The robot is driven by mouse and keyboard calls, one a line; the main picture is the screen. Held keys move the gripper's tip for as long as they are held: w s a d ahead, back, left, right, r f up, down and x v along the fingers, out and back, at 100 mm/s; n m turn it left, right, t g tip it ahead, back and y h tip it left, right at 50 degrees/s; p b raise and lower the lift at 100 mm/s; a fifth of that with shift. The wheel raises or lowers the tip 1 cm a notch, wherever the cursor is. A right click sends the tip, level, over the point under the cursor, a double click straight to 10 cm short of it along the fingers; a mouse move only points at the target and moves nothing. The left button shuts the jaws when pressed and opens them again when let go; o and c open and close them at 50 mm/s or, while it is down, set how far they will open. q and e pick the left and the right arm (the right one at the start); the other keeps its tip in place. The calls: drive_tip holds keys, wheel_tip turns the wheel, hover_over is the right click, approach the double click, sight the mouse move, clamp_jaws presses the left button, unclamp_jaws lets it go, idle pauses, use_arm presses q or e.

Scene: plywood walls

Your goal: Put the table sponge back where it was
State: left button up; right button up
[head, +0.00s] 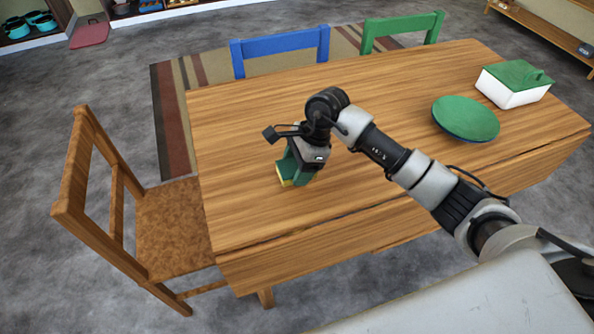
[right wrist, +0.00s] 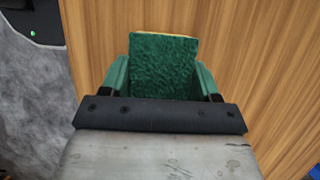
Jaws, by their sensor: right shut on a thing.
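The table sponge (head: 284,172) is yellow with a green scouring face. It sits at my right gripper (head: 296,170) over the left half of the wooden table (head: 245,205). In the right wrist view the sponge (right wrist: 163,66) shows its rough green face, with a thin yellow edge at the top. The fingers of my right gripper (right wrist: 162,80) are shut on it from both sides. In the head view the gripper hides much of the sponge, and I cannot tell whether it touches the tabletop. My left gripper is in neither view.
A green plate (head: 465,117) and a white box with a green lid (head: 513,85) stand on the table at the right. A wooden chair (head: 170,220) is at the left edge; blue (head: 280,46) and green (head: 402,30) chairs are behind. The tabletop around the gripper is clear.

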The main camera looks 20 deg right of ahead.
wheel_tip(320, 180, down, 2)
drive_tip(key=shift+f, duration=0.2)
drive_tip(key=shift+f, duration=0.2)
drive_tip(key=o, duration=0.9)
drive_tip(key=shift+r, duration=0.2)
drive_tip(key=shift+d+r, duration=0.1)
drive_tip(key=shift+r, duration=0.2)
drive_tip(key=v, duration=1.1)
drive_tip(key=shift+r, duration=0.25)
